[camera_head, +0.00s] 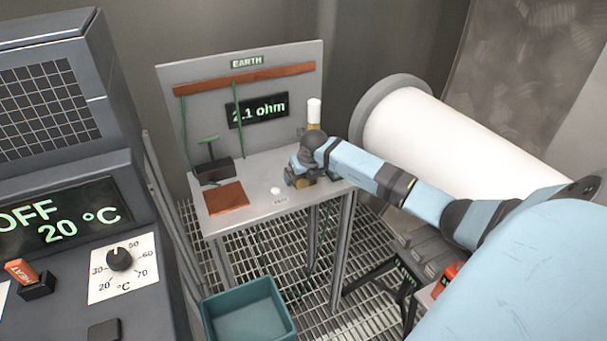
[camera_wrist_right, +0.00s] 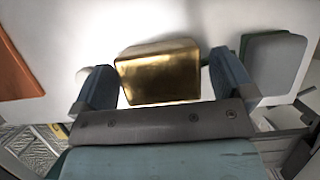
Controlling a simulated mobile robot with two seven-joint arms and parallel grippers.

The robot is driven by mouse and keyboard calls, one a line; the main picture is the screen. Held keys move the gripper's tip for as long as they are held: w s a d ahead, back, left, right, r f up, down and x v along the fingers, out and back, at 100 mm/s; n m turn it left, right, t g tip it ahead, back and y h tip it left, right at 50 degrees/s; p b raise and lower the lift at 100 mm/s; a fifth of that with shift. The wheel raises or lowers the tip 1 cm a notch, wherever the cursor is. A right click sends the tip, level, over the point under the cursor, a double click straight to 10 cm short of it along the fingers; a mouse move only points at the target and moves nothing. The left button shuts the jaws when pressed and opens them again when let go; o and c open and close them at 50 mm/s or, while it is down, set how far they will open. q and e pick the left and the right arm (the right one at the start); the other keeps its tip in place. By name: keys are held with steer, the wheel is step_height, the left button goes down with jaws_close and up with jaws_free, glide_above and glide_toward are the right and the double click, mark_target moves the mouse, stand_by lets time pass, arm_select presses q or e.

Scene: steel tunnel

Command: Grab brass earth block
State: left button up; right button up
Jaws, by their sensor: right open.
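The brass earth block (camera_wrist_right: 158,75) shows in the right wrist view as a shiny gold block on the pale bench top. My right gripper (camera_wrist_right: 162,66) is open, with one blue finger on each side of the block. A small gap shows between the block and each finger, and the block is not clamped. In the head view my right gripper (camera_head: 301,174) is low over the right part of the earth bench (camera_head: 254,210) and hides most of the block. My left gripper is in neither view.
A copper plate (camera_head: 227,198), a white button (camera_head: 275,190) and a dark clamp with a green handle (camera_head: 212,168) are on the bench. A panel reading 2.1 ohm (camera_head: 257,111) stands behind. A large white roll (camera_head: 430,130) lies to the right. A teal bin (camera_head: 249,318) is below.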

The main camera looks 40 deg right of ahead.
steer(key=shift+w+d+f, duration=0.1)
steer(key=shift+w+f, duration=0.05)
steer(key=shift+f, duration=0.1)
steer(key=shift+r, duration=0.15)
steer(key=c, duration=1.3)
